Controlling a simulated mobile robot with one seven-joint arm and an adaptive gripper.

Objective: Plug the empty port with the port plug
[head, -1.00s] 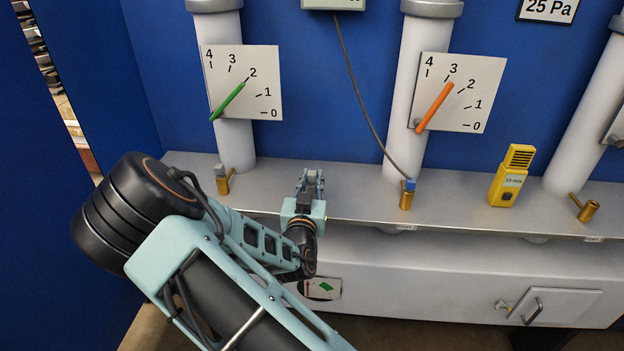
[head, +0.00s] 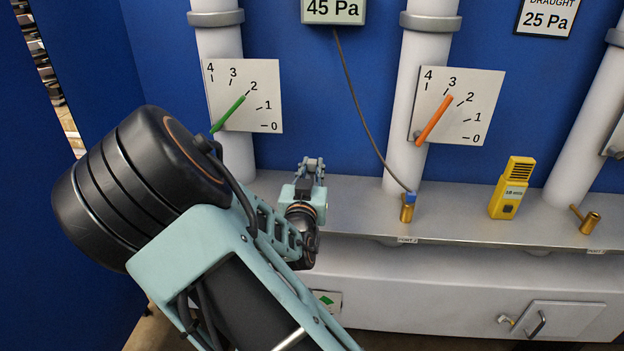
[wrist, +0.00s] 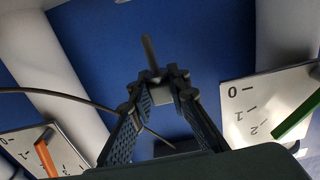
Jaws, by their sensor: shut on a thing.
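My gripper (head: 313,163) is over the metal shelf, between the left and middle white pipes. In the wrist view my gripper (wrist: 157,82) is shut on a thin grey piece (wrist: 149,50), which looks to be the port plug; its tip sticks up past the fingertips. In the head view the plug is too small to make out. The right brass port (head: 590,223) has no blue fitting and its opening looks bare. The middle brass port (head: 407,214) carries a blue fitting (head: 409,197) with a cable. The left port is hidden behind my arm.
A yellow handheld meter (head: 511,188) stands on the shelf (head: 455,215) between the middle and right ports. A cable (head: 362,117) hangs from the display box (head: 333,10) to the middle port. Dial plates (head: 458,107) stand out from the pipes. The shelf between gripper and middle port is clear.

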